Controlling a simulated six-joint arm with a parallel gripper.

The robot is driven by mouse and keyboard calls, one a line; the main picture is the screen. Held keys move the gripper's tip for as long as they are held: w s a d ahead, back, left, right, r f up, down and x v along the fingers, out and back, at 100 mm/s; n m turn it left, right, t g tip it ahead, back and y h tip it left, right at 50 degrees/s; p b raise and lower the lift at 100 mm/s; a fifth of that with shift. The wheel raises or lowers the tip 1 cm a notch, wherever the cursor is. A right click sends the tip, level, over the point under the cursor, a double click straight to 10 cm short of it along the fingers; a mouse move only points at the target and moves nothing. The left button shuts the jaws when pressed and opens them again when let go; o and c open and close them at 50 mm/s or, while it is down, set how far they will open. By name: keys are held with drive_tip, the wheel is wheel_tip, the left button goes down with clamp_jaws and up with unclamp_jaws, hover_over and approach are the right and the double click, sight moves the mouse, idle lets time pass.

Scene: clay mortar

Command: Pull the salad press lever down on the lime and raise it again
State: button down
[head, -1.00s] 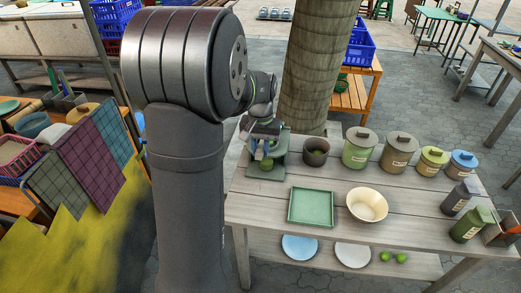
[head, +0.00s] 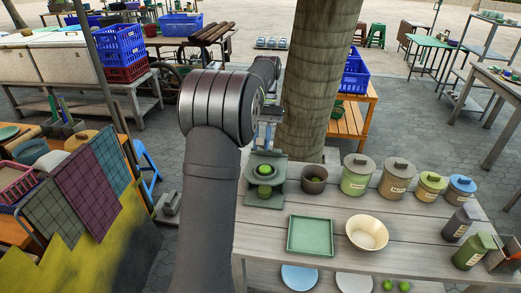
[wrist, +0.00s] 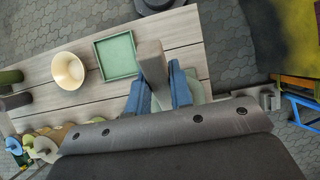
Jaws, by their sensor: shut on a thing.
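The green salad press (head: 280,172) stands at the left back of the wooden table. My gripper (head: 267,128) is above the press, partly behind my arm. In the wrist view, the blue fingers of my gripper (wrist: 158,92) are closed around a grey-beige bar, the press lever (wrist: 151,58). The lever appears raised. Part of the press (wrist: 196,84) shows behind the fingers.
Right of the press stand a dark pot (head: 314,180) and several lidded jars. A green tray (head: 310,251) and a cream bowl (head: 367,233) lie in front. A tree trunk (head: 322,80) rises behind the table. Blue crates (head: 119,42) stand at back left.

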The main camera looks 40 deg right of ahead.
drive_tip(key=shift+w+d+r, duration=0.25)
drive_tip(key=shift+r, duration=0.1)
idle(0.3)
drive_tip(key=c, duration=1.3)
unclamp_jaws()
